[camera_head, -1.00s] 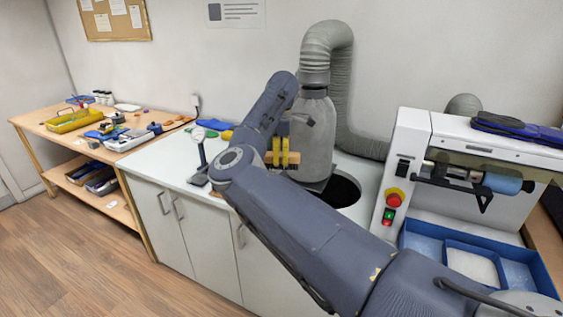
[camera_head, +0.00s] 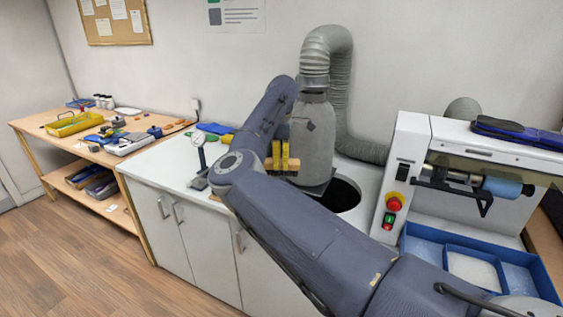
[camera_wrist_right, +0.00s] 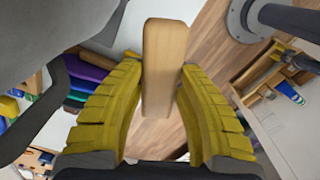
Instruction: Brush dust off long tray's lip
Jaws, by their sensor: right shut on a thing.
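My right gripper (camera_head: 281,155) has yellow ribbed fingers and is shut on a pale wooden brush (camera_head: 283,167), held near the grey extraction canister on the white worktop. In the right wrist view the wooden handle (camera_wrist_right: 162,60) stands between the two fingers (camera_wrist_right: 155,110); its bristles cannot be made out there. A long blue tray (camera_head: 480,240) with compartments lies under the white machine at the right, well apart from the brush. Pale material lies in it; I cannot make out dust on its lip. My left gripper is not in view.
The grey canister (camera_head: 312,140) with its hose stands right beside the brush. A dark round opening (camera_head: 345,194) is in the worktop. A dial gauge (camera_head: 199,150) stands left of my arm. A wooden bench (camera_head: 85,140) with tools is at the far left.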

